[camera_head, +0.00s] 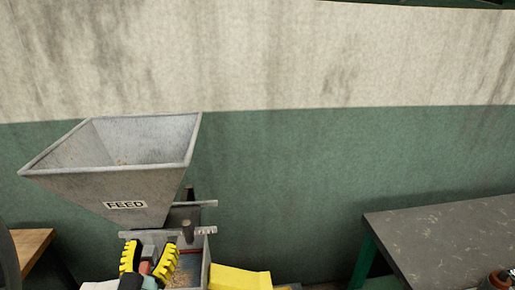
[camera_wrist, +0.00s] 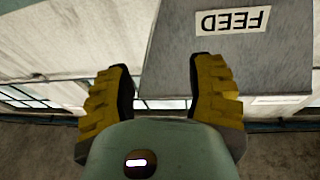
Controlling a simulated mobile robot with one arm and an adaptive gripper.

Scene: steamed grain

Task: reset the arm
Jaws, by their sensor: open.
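My gripper (camera_head: 149,260) has yellow ribbed fingers and is at the bottom left of the head view, in front of and below the grey metal feed hopper (camera_head: 70,187). In the wrist view my gripper (camera_wrist: 160,85) shows its two fingers spread wide with nothing between them. The hopper's grey face (camera_wrist: 225,70) with an upside-down FEED label (camera_wrist: 232,20) lies beyond the fingers in that view. From these frames I cannot tell how far the fingers are from the hopper. Most of my arm is out of view.
Below the hopper is a metal box (camera_head: 206,262) with some grain in it. A yellow sloped piece (camera_head: 240,278) is to its right. A dark-topped table (camera_head: 450,238) stands at right, a wooden surface (camera_head: 30,245) at left. A green and cream wall (camera_head: 300,165) closes the back.

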